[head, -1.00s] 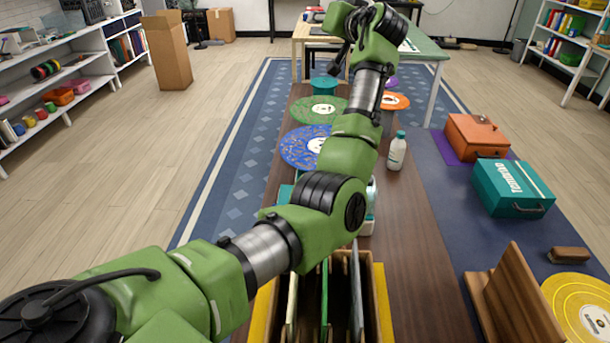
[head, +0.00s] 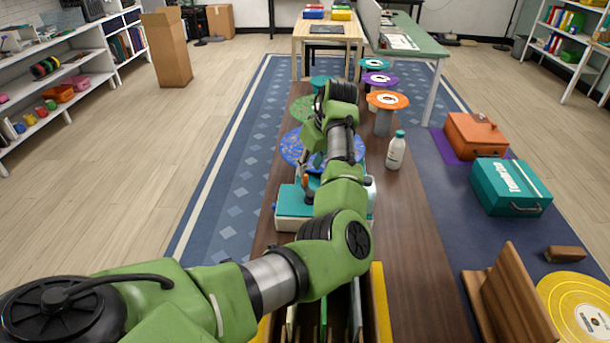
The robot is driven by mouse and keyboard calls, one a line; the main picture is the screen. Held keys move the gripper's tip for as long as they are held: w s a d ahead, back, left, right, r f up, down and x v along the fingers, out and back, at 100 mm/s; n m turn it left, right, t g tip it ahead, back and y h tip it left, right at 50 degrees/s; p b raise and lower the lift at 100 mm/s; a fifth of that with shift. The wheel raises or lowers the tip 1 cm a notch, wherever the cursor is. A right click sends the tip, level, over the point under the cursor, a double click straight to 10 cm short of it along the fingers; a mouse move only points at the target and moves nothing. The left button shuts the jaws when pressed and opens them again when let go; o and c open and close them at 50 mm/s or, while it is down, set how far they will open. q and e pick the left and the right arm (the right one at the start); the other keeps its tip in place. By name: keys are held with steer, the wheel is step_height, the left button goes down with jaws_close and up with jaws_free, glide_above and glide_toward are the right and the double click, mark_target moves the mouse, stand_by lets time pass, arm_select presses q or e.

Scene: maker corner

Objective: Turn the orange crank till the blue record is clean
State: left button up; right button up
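The blue record (head: 291,147) stands flat behind the teal-and-white machine (head: 291,207), with pale flecks on its visible part. A small orange part, apparently the crank (head: 309,184), shows at the machine's top, just left of my forearm. My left gripper (head: 314,162) points down above the machine, close to the crank. Its fingers are small and partly hidden by my arm, so I cannot tell whether they touch the crank or are open. My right gripper is out of view.
A white bottle with a green cap (head: 396,151) stands right of the machine. A green record (head: 298,108) and an orange record on a stand (head: 387,100) are farther back.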

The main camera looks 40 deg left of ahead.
mark_target(305, 177)
arm_select(q)
steer(key=x, duration=0.6)
steer(key=shift+a+f, duration=0.1)
steer(key=shift+f, duration=0.15)
jaws_close()
